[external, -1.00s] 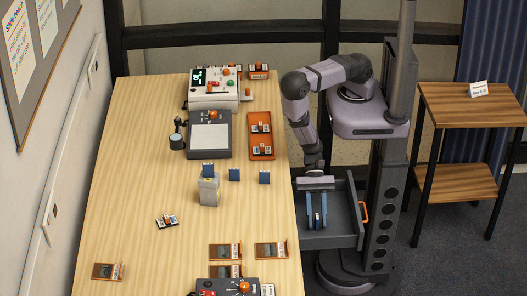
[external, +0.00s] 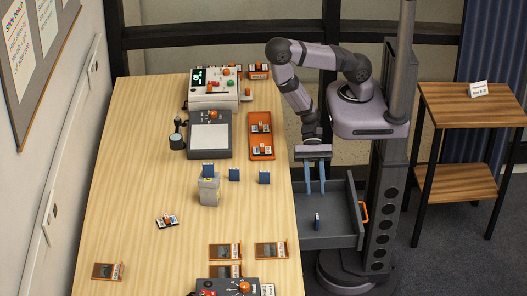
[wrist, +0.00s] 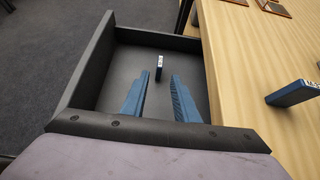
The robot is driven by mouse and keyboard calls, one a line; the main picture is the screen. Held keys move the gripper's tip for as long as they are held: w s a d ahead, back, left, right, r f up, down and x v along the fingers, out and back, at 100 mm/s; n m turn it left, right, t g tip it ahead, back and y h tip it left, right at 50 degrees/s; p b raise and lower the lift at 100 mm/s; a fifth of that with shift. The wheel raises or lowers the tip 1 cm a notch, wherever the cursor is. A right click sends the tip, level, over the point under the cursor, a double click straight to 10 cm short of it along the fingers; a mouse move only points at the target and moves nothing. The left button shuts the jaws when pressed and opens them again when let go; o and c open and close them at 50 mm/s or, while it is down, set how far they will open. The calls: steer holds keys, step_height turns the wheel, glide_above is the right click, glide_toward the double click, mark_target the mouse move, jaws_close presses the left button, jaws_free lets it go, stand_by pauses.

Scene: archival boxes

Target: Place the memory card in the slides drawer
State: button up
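My gripper (external: 315,191) is above the drawer, fingers pointing down, open and empty. In the wrist view its two blue fingers (wrist: 160,88) are apart, with nothing between them. Other blue cards stand on the table, one (external: 264,177) near the right edge and one (external: 235,174) beside it. Another blue card (external: 208,170) is at the grey holder.
The drawer has raised walls and an orange handle (external: 365,211). On the table are an orange tray (external: 261,151), a grey device with a white pad (external: 209,137), a grey holder (external: 208,191) and several brown slide pieces. The table's middle left is clear.

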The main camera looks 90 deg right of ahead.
steer(key=shift+d+r, duration=0.35)
steer(key=shift+d, duration=0.05)
stand_by(0.4)
steer(key=s+d+r+n+g+h, duration=0.2)
steer(key=d+r+n+g, duration=0.25)
steer(key=r+n, duration=0.55)
steer(key=w+d+r+n+t+h, duration=0.2)
steer(key=w+d+r+n+h, duration=0.1)
steer(key=d, duration=0.6)
steer(key=w+d+r+n+t+h, duration=0.2)
steer(key=w+d+n+h, duration=0.3)
steer(key=d, duration=0.4)
steer(key=shift+d+r+h, duration=0.35)
steer(key=shift+r+h, duration=0.2)
steer(key=shift+h, duration=0.05)
